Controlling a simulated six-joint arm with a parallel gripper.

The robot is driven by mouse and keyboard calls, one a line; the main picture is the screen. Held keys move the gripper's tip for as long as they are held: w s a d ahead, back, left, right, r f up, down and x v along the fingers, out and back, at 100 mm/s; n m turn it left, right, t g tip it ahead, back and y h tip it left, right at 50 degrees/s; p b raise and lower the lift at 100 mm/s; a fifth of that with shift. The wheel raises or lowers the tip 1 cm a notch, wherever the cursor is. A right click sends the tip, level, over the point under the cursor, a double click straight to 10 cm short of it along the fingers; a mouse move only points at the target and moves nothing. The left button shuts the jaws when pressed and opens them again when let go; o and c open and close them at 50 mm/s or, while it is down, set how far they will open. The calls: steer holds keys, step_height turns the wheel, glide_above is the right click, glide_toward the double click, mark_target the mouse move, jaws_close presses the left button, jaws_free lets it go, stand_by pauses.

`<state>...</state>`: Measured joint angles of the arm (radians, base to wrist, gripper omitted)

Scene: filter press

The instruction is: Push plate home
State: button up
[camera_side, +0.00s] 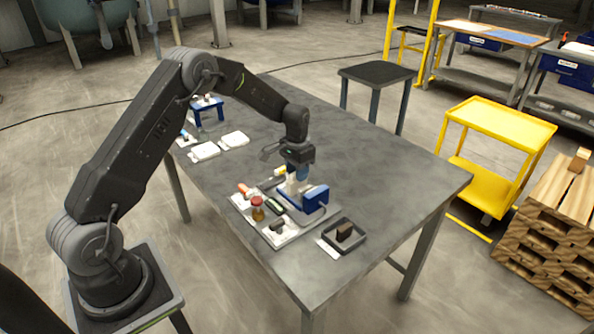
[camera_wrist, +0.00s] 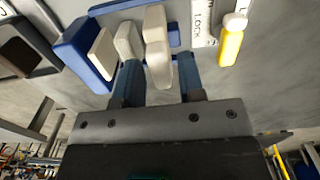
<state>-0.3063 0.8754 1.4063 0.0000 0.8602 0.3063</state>
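The blue press block (camera_wrist: 82,52) stands at the left in the wrist view, with a cream plate (camera_wrist: 103,53) against it. A second cream plate (camera_wrist: 127,42) stands a little to its right, by the tip of my left-hand finger. A third cream piece (camera_wrist: 158,62) stands between my two blue fingers. My gripper (camera_wrist: 158,78) has its fingers apart around this piece, with a narrow gap seemingly left at the right finger. In the side view my gripper (camera_side: 296,178) is low over the blue press (camera_side: 316,198); the plates there are small and partly hidden.
A yellow-bodied bottle (camera_wrist: 230,40) lies or stands by a lock label (camera_wrist: 203,22) to the right. The light tray (camera_side: 279,240) holds several small items, including an amber bottle (camera_side: 257,210). A dark tray (camera_side: 343,236) sits at the right. The far table (camera_side: 350,150) is clear.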

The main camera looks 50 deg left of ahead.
jaws_close()
steer(key=shift+d, duration=2)
steer(key=shift+o, duration=1)
jaws_free()
step_height(320, 180, up, 14)
